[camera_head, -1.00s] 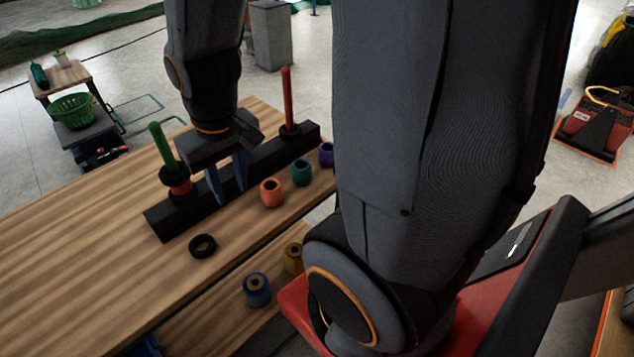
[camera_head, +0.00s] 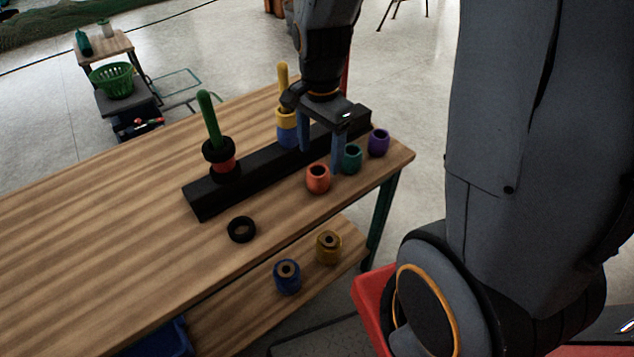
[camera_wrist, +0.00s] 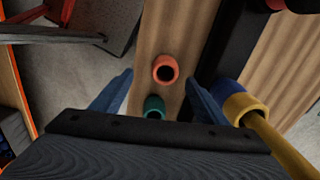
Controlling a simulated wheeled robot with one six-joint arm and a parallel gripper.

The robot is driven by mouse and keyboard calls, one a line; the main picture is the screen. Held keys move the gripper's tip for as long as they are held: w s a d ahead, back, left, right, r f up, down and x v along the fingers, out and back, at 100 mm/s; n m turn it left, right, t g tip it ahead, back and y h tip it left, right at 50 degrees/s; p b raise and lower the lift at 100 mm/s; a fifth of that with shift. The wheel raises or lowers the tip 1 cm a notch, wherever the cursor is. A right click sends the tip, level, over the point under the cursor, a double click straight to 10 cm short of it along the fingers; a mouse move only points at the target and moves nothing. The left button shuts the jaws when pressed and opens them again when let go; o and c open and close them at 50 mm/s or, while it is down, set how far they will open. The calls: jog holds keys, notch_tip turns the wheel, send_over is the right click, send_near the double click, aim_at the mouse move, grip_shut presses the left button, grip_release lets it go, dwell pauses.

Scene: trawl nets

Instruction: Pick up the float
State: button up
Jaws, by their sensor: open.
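Several floats are in the head view. An orange float (camera_head: 318,179), a teal float (camera_head: 351,158) and a purple float (camera_head: 379,142) stand in a row on the table, in front of a black rail. My gripper (camera_head: 320,161) is open and empty, fingers pointing down, close to the orange and teal floats. In the wrist view, the orange float (camera_wrist: 166,68) and the teal float (camera_wrist: 154,106) appear between the spread fingers (camera_wrist: 160,95). No contact is visible. Which float is meant, I cannot tell.
The black rail (camera_head: 255,178) carries a green peg (camera_head: 209,118) with black and red rings and a yellow peg (camera_head: 283,80) with yellow and blue rings. A black ring (camera_head: 231,224) lies on the wooden table (camera_head: 110,240). Blue (camera_head: 287,281) and yellow (camera_head: 328,252) floats stand on the lower shelf.

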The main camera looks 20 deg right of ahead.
aim_at(319, 174)
jog(key=shift+w+d+f+m+p, duration=0.1)
jog(key=shift+w+f+m+p, duration=0.25)
jog(key=shift+f, duration=1.2)
jog(key=shift+w+d+f+m, duration=0.15)
jog(key=shift+f+m, duration=0.35)
jog(key=shift+f, duration=1.1)
jog(key=shift+w+f+m+p, duration=0.25)
jog(key=shift+f+m, duration=0.2)
jog(key=shift+f, duration=1.1)
jog(key=c, duration=1.2)
jog(key=shift+o, duration=0.2)
jog(key=shift+r, duration=0.1)
notch_tip(319, 174, up, 10)
jog(key=b, duration=0.1)
